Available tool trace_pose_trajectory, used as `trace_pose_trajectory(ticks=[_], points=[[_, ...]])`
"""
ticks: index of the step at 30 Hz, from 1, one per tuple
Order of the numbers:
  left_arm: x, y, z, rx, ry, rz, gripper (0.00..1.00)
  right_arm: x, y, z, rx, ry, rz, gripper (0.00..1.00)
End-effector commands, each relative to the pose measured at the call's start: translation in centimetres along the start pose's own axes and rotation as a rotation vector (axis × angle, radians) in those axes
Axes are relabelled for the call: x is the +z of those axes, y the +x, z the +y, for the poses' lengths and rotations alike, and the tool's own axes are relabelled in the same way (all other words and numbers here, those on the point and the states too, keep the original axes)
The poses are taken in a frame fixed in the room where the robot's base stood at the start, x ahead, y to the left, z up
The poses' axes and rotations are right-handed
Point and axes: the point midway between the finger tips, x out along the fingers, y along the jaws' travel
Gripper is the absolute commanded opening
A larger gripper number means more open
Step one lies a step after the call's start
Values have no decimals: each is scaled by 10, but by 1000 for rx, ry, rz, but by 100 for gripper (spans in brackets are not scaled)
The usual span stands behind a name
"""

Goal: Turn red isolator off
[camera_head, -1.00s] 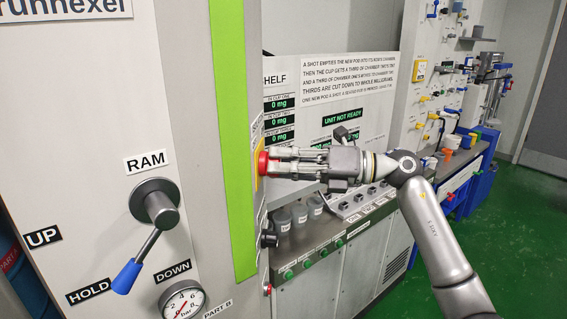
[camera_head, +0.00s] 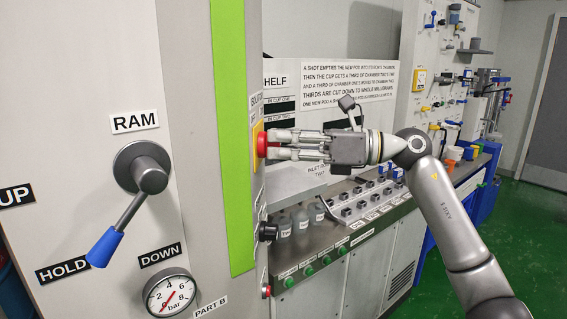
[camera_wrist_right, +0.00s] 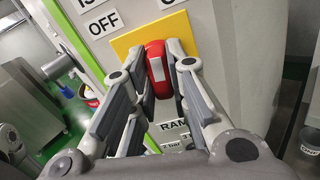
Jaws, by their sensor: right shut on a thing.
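The red isolator (camera_head: 262,144) is a red handle on a yellow plate (camera_head: 255,163) on the side face of the grey machine column. My right gripper (camera_head: 271,146) comes in from the right and has its fingers closed on the handle. In the right wrist view the red handle (camera_wrist_right: 157,66) sits between the two fingertips (camera_wrist_right: 160,75), over the yellow plate (camera_wrist_right: 124,42). An OFF label (camera_wrist_right: 104,22) is beside the plate there. The fingers partly hide the handle. My left gripper is in neither view.
A RAM lever (camera_head: 125,208) with a blue grip and a pressure gauge (camera_head: 171,294) are on the front panel. Below my right gripper, a bench holds several grey cups (camera_head: 300,220) and a row of switches. Green floor is open at the right.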

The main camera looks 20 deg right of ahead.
Motion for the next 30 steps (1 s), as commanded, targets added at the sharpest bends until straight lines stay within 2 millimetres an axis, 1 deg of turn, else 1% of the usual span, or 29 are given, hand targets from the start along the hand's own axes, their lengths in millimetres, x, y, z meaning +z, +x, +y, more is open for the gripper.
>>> trace_pose_trajectory(ticks=[1, 12, 21, 30], points=[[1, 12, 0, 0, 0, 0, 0, -5, 0, -1, 0, -48, -1, 0], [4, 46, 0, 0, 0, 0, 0, -4, 0, 0, -1, -399, 1, 0], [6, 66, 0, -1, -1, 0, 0, -3, 0, 1, 0, -670, 1, 0], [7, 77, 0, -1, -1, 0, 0, -3, 0, 2, 1, -866, 1, 0]])
